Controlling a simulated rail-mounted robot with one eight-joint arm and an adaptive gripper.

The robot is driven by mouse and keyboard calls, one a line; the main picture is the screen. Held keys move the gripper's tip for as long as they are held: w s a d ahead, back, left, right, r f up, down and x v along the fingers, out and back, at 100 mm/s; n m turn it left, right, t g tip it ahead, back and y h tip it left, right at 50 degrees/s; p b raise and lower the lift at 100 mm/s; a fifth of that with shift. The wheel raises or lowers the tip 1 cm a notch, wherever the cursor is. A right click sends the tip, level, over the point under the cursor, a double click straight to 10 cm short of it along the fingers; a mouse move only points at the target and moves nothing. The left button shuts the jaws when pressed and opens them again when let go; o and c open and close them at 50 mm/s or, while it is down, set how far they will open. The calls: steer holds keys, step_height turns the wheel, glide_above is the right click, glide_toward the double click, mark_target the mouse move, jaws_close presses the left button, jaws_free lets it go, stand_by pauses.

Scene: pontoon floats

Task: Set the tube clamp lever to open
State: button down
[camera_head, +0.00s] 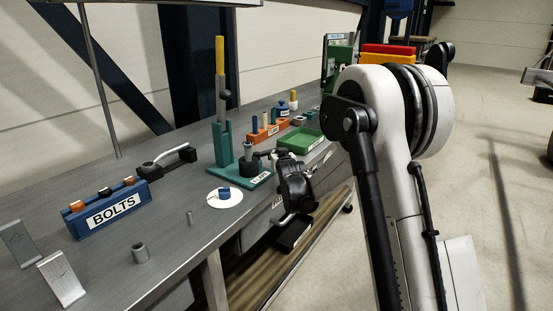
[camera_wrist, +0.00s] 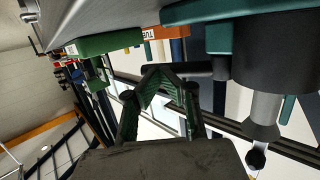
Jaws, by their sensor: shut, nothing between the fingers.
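A teal fixture (camera_head: 222,150) stands on the bench with a labelled base; the label is too small to read surely. A tall lever with a yellow grip (camera_head: 219,55) stands nearly upright on it. A black cylinder (camera_head: 249,166) holding a grey tube (camera_head: 248,150) sits on its base. In the wrist view, upside down, the black cylinder (camera_wrist: 280,50) and grey tube (camera_wrist: 265,108) show at the right. My gripper (camera_wrist: 160,72) is shut and empty, beside the cylinder and apart from it in that view. In the head view my gripper (camera_head: 268,154) is at the fixture's right, partly hidden.
A green tray (camera_head: 300,140) and an orange rack (camera_head: 268,133) stand behind the fixture. A white disc with a blue part (camera_head: 224,195) lies in front. A black clamp with a silver handle (camera_head: 172,160) and a blue BOLTS rack (camera_head: 110,208) stand left.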

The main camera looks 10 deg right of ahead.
steer(key=shift+w+b, duration=0.3)
steer(key=shift+w, duration=0.35)
steer(key=shift+d, duration=0.1)
steer(key=s+d+r+n+g+y+p, duration=0.25)
steer(key=s+d+n+y+p, duration=0.45)
steer(key=s, duration=0.5)
steer(key=shift+m+t+y, duration=0.25)
steer(key=shift+m+y, duration=0.15)
steer(key=shift+m, duration=0.1)
steer(key=x, duration=1.4)
steer(key=shift+a+r, duration=0.2)
steer(key=shift+a, duration=0.1)
steer(key=shift+a, duration=0.1)
